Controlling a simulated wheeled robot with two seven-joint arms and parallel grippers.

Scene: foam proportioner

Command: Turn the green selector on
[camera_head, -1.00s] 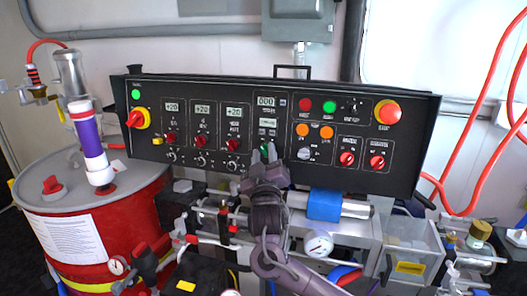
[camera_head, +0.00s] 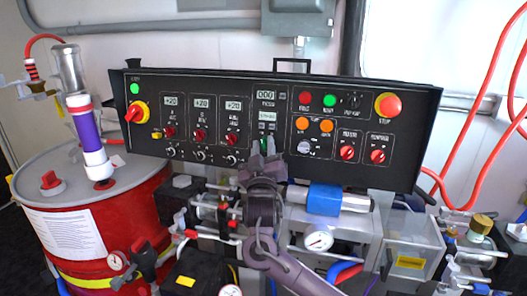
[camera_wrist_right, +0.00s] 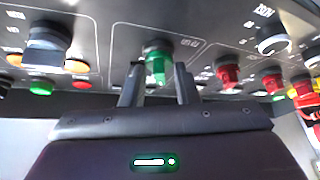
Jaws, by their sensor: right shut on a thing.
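The green selector (camera_wrist_right: 158,62) is on the lower middle of the black control panel (camera_head: 330,180). In the right wrist view it sits between the two fingertips of my right gripper (camera_wrist_right: 158,75), which is shut on it. In the head view my right gripper (camera_head: 262,150) reaches up to the panel from below, and its fingers hide most of the selector. The selector's exact angle cannot be told. My left gripper is not in view.
Red knobs (camera_wrist_right: 228,72) stand close beside the selector in the wrist view. A red emergency button (camera_head: 387,105) is at the panel's right. A red drum (camera_head: 140,210) stands left. Pipes, a gauge (camera_head: 319,240) and a blue sleeve (camera_head: 324,200) lie below the panel.

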